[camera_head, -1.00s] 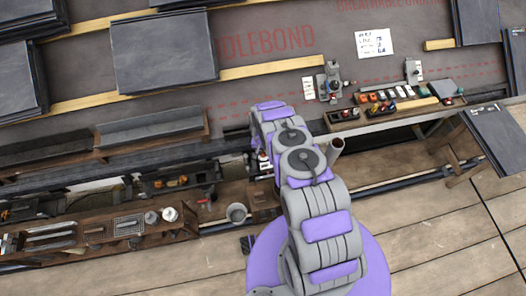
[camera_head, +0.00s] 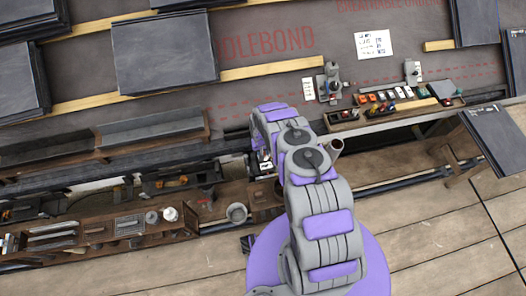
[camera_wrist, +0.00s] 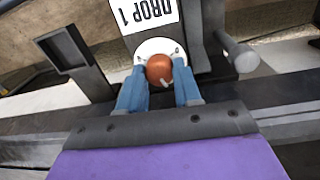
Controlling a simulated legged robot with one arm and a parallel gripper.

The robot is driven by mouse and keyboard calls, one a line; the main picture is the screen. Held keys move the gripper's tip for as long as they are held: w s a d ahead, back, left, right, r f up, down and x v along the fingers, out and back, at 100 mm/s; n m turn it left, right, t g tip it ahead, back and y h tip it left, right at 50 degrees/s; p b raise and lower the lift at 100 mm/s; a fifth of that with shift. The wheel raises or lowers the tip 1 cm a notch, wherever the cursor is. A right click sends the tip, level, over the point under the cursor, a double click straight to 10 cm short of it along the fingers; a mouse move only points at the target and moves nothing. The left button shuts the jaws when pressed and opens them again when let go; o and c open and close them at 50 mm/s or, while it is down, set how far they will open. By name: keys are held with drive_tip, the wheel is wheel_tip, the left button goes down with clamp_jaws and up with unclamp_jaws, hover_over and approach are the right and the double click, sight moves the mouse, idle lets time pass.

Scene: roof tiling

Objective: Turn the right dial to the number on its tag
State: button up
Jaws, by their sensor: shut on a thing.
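In the wrist view, an orange-brown round knob (camera_wrist: 159,69) sits on a white dial face (camera_wrist: 150,45). A short pale mark shows on the knob's lower edge. The two blue fingers of my gripper (camera_wrist: 159,75) are shut on the knob, one on each side. The fingers and knob cover the lower dial face, and I can make out no numbers on it. In the head view, my arm hides the gripper and the knob.
A dark open bracket (camera_wrist: 72,55) stands left of the dial, and a grey cylinder (camera_wrist: 237,52) juts out at its right. In the head view, a wooden tool shelf (camera_head: 95,232) runs at lower left. A bench with coloured items (camera_head: 395,108) and a white notice (camera_head: 374,44) are at upper right.

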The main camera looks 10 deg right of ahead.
drive_tip(key=n, duration=0.6)
drive_tip(key=shift+n, duration=0.3)
drive_tip(key=n+b, duration=0.1)
drive_tip(key=n, duration=0.4)
drive_tip(key=shift+n+t, duration=0.3)
drive_tip(key=o, duration=1)
drive_tip(key=shift+o, duration=0.2)
